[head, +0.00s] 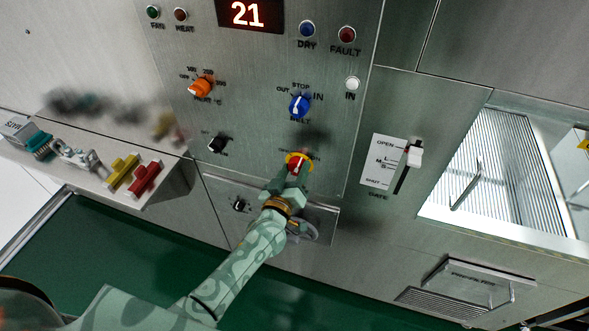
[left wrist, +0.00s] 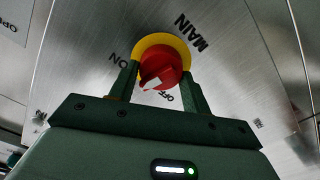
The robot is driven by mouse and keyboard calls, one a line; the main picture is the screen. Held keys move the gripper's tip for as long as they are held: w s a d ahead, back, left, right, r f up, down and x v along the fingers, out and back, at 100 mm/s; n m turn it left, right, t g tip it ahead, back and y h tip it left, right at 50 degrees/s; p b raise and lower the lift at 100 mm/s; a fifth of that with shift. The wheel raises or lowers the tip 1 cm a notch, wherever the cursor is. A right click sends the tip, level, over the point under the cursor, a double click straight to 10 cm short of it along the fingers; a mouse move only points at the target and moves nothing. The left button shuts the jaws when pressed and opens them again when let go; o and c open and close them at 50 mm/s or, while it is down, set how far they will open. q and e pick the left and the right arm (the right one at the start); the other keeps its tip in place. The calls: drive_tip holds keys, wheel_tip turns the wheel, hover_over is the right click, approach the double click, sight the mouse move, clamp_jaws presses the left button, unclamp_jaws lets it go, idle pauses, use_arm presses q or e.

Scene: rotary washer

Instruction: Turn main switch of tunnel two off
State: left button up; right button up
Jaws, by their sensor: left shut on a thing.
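The main switch (head: 299,161) is a red knob on a yellow round plate, low on the steel control panel. My left gripper (head: 292,172) reaches up to it from below and is shut on it. In the left wrist view the red knob (left wrist: 160,66) sits between the two green fingers of the left gripper (left wrist: 160,88). MAIN, ON and OFF are printed around the plate. A white mark on the knob faces down, near the OFF label; its exact setting is hard to tell. My right gripper is not in view.
Above are a blue belt knob (head: 299,106), an orange heat knob (head: 201,87) and a red display (head: 249,14) reading 21. A gate slider (head: 414,157) is to the right. A shelf (head: 165,190) with coloured parts juts out at left.

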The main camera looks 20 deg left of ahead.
use_arm(q)
drive_tip(key=n, duration=0.3)
drive_tip(key=shift+a+n, duration=0.1)
drive_tip(key=shift+n, duration=0.3)
drive_tip(key=n, duration=0.2)
drive_tip(key=shift+f+n, duration=0.1)
drive_tip(key=shift+n, duration=0.2)
drive_tip(key=n, duration=0.4)
drive_tip(key=shift+f, duration=0.1)
drive_tip(key=shift+n, duration=0.7)
drive_tip(key=o, duration=1)
drive_tip(key=shift+c, duration=0.2)
drive_tip(key=s, duration=1.6)
drive_tip(key=shift+s+a, duration=0.15)
drive_tip(key=shift+a, duration=0.2)
